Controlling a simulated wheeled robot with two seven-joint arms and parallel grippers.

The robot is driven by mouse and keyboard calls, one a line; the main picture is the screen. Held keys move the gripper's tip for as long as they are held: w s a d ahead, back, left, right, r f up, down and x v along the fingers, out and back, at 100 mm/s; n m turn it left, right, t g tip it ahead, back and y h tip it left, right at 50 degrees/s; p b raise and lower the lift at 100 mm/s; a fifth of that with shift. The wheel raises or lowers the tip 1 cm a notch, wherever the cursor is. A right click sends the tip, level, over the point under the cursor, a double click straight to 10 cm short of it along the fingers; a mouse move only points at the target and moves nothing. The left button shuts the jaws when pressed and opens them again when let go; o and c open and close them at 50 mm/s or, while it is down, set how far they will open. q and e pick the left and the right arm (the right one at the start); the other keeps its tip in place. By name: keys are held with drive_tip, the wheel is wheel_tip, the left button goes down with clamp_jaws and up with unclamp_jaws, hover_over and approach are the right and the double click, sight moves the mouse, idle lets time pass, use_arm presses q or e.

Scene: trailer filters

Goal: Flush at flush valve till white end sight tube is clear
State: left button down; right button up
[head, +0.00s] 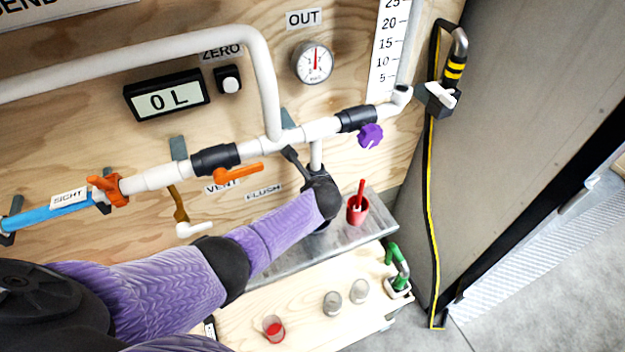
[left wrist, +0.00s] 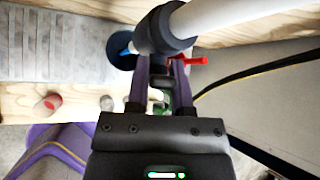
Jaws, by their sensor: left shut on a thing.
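The sight tube (head: 55,215), under a SIGHT label, looks blue along its visible length at the left. An orange fitting (head: 108,190) joins it to the white pipe. A short white pipe (head: 316,155) drops right of the FLUSH label (head: 263,193). My left gripper (left wrist: 160,82) is at its lower end, and my wrist hides the hold in the head view. In the left wrist view its purple fingers are closed on a part below the dark collar of the flush valve (left wrist: 160,32). That part is mostly hidden. My right gripper is not in view.
An orange lever (head: 238,173) and a purple knob (head: 370,136) sit on the white pipe above. A red cup (head: 357,212) stands on the metal shelf beside my gripper. Small jars (head: 333,303) stand on the lower board. A yellow-black cable hangs at the right.

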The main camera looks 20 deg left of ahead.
use_arm(q)
drive_tip(key=shift+w+d+m+g+y, duration=0.3)
drive_tip(key=shift+m+g+y, duration=0.1)
drive_tip(key=shift+g, duration=0.3)
drive_tip(key=c, duration=0.5)
unclamp_jaws()
drive_tip(key=shift+w, duration=0.1)
drive_tip(key=shift+r, duration=0.1)
drive_tip(key=p+v, duration=0.7)
drive_tip(key=v, duration=0.3)
